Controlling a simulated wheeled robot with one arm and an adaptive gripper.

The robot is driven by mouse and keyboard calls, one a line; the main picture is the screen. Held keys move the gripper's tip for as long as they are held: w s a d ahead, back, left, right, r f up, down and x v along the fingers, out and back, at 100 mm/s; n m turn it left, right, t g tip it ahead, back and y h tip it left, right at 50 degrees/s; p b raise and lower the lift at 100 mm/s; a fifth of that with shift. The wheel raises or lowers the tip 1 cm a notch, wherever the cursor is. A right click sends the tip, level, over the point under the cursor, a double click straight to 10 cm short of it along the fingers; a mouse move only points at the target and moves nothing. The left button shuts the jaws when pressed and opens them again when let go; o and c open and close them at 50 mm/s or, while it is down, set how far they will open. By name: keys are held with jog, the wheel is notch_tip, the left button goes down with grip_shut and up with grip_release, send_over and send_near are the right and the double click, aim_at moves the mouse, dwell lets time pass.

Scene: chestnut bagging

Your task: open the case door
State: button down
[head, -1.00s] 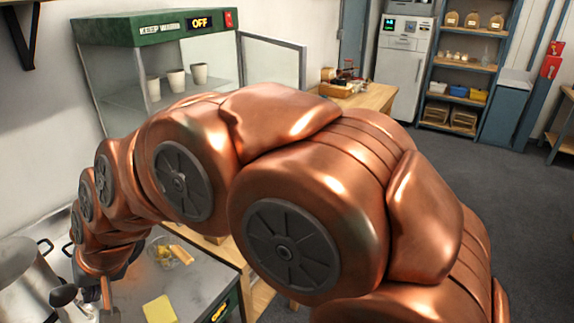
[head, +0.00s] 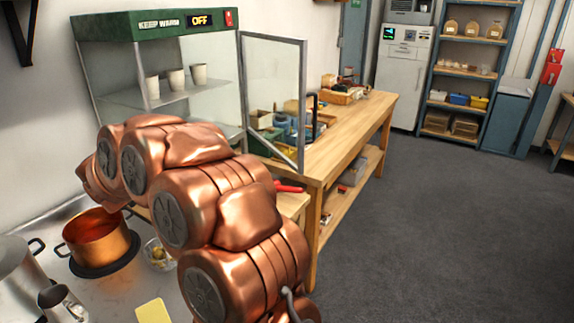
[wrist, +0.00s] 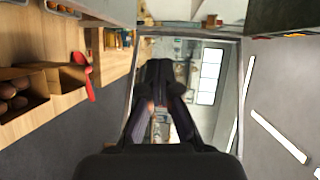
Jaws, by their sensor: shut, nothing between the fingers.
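The warming case (head: 155,28) has a green top with a lit "OFF" sign and stands at the left in the head view. Its glass door (head: 272,95), in a grey frame, stands swung out at the case's right side. A black handle (head: 313,118) shows by the door's outer edge. In the wrist view the door frame (wrist: 238,100) surrounds the view of my gripper (wrist: 158,68), which is shut and empty with its fingers in front of the pane. Whether they touch it I cannot tell. My arm hides the gripper in the head view.
White cups (head: 176,79) stand on the case's shelf. A copper pot (head: 98,240) and a glass bowl (head: 158,254) are on the left counter. A wooden bench (head: 350,135) with bins stands behind the door. Open grey floor (head: 420,230) lies at the right.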

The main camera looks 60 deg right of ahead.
jog(key=s+d+f+m+g+h+b, duration=0.1)
jog(key=s+d+f+m+g, duration=0.2)
jog(key=s+g, duration=0.15)
jog(key=s+d+f+m+g+h, duration=0.1)
jog(key=s+d+f+m+g, duration=0.1)
jog(key=s+d+m+g, duration=0.3)
jog(key=m+g, duration=0.3)
jog(key=g, duration=0.3)
send_near(299, 158)
jog(key=shift+y, duration=0.3)
jog(key=p+x, duration=0.1)
jog(key=x, duration=0.1)
jog(key=p+x, duration=0.1)
jog(key=p, duration=0.1)
jog(key=p+x, duration=0.1)
jog(key=x, duration=0.1)
jog(key=shift+s+d+r+p, duration=0.1)
jog(key=shift+d+r+p, duration=0.15)
jog(key=shift+r+p, duration=0.15)
jog(key=shift+p+x, duration=0.3)
jog(key=shift+x, duration=0.55)
jog(key=shift+f, duration=0.1)
jog(key=shift+d+f+b, duration=0.1)
jog(key=shift+b, duration=0.25)
